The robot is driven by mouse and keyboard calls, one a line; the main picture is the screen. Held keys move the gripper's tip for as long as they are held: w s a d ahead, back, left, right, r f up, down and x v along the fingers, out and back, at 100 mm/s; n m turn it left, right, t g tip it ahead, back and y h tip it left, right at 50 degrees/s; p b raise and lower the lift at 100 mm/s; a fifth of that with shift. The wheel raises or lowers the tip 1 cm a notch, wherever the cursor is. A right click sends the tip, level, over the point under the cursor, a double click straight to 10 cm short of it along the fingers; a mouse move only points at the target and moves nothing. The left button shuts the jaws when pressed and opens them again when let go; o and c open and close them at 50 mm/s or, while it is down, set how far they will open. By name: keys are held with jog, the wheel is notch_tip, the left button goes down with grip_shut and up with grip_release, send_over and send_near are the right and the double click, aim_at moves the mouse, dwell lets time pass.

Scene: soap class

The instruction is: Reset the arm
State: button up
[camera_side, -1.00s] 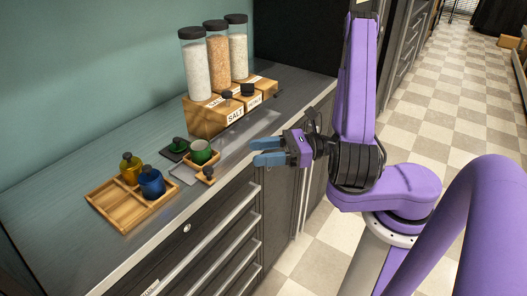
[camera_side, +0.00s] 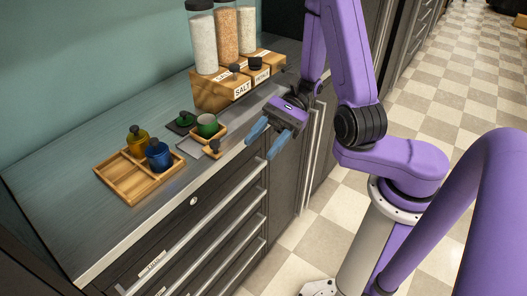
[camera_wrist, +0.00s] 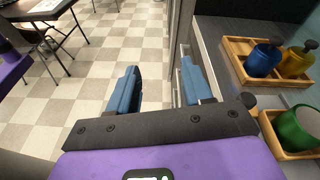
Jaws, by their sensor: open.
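My gripper (camera_side: 268,139) is open and empty. In the side view it hangs in front of the counter's front edge, with its blue fingers pointing down and to the left. In the wrist view the two blue fingers (camera_wrist: 163,88) are wide apart, with the checkered floor and the counter front between and beyond them. Nothing touches the fingers.
The counter (camera_side: 75,172) holds a wooden tray (camera_side: 117,181) with a yellow bottle (camera_side: 138,142) and a blue bottle (camera_side: 158,155). A green cup (camera_side: 207,126) stands nearer my gripper. Tall jars (camera_side: 203,40) stand at the back. Drawer handles (camera_side: 225,202) line the front.

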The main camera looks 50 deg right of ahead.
jog(key=s+d+r+n+h, duration=0.2)
jog(key=s+n+h, duration=0.4)
jog(key=n, duration=0.8)
jog(key=s+d+r+n+h, duration=0.1)
jog(key=s+d+n+h, duration=0.2)
jog(key=s+n+h, duration=0.4)
jog(key=n+h, duration=0.2)
jog(key=n, duration=0.5)
jog(key=shift+s+r, duration=0.2)
jog(key=shift+r, duration=0.2)
